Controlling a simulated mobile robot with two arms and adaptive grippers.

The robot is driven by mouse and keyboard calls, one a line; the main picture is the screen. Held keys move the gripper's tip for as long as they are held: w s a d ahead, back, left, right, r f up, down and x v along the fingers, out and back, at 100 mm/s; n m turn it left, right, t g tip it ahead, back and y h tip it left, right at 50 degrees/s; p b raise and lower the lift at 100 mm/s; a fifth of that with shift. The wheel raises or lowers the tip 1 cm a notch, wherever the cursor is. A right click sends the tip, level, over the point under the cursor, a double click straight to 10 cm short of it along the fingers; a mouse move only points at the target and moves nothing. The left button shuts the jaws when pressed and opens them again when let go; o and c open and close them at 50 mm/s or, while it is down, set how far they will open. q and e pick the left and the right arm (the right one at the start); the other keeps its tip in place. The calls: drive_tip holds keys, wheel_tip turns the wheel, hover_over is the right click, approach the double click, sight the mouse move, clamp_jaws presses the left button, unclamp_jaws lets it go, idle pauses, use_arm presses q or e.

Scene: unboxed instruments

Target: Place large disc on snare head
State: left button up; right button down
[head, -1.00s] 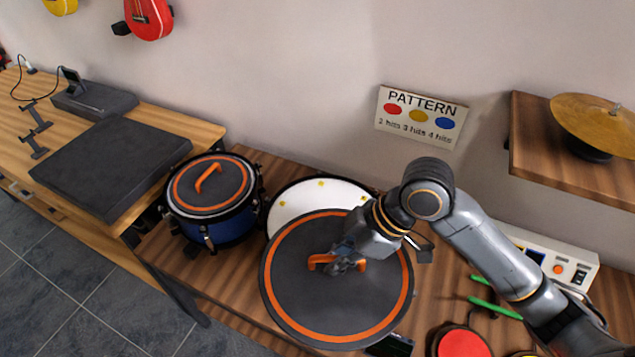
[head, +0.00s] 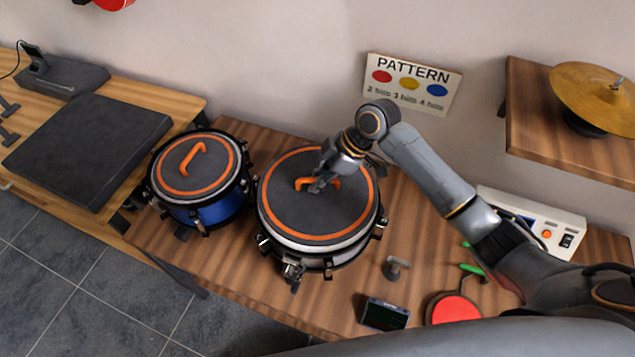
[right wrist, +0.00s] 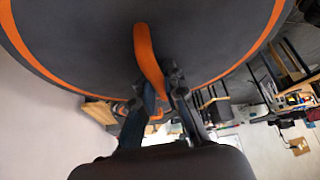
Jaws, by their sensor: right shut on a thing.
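The large disc (head: 315,215) is dark grey with an orange ring and an orange handle (head: 304,184). In the head view it lies over the top of the snare drum (head: 318,262), covering nearly all of the white head, with a thin pale rim showing at the front. My right gripper (head: 318,186) is shut on the disc's handle. In the right wrist view the handle (right wrist: 149,62) runs between the fingers, with the disc's surface (right wrist: 90,40) beyond. Whether the disc rests fully on the head cannot be told. My left gripper is not in view.
A blue drum (head: 210,212) with a smaller disc (head: 196,165) on it stands close to the left. A red pad (head: 454,310), a small dark box (head: 385,314) and a white control box (head: 535,220) are to the right. A shelf with a cymbal (head: 595,98) juts out at upper right.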

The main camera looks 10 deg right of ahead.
drive_tip(key=shift+w+f, duration=0.7)
drive_tip(key=shift+f, duration=0.1)
drive_tip(key=shift+w+d+f+p, duration=0.1)
drive_tip(key=shift+w+f+p, duration=0.05)
drive_tip(key=shift+f+p, duration=0.25)
wheel_tip(320, 180, down, 3)
drive_tip(key=shift+r+p, duration=0.2)
drive_tip(key=shift+p, duration=0.25)
drive_tip(key=shift+f, duration=0.1)
drive_tip(key=c, duration=1.8)
unclamp_jaws()
drive_tip(key=shift+f, duration=0.15)
drive_tip(key=shift+c, duration=0.2)
drive_tip(key=o, duration=0.4)
drive_tip(key=shift+o, duration=0.2)
drive_tip(key=shift+r, duration=0.2)
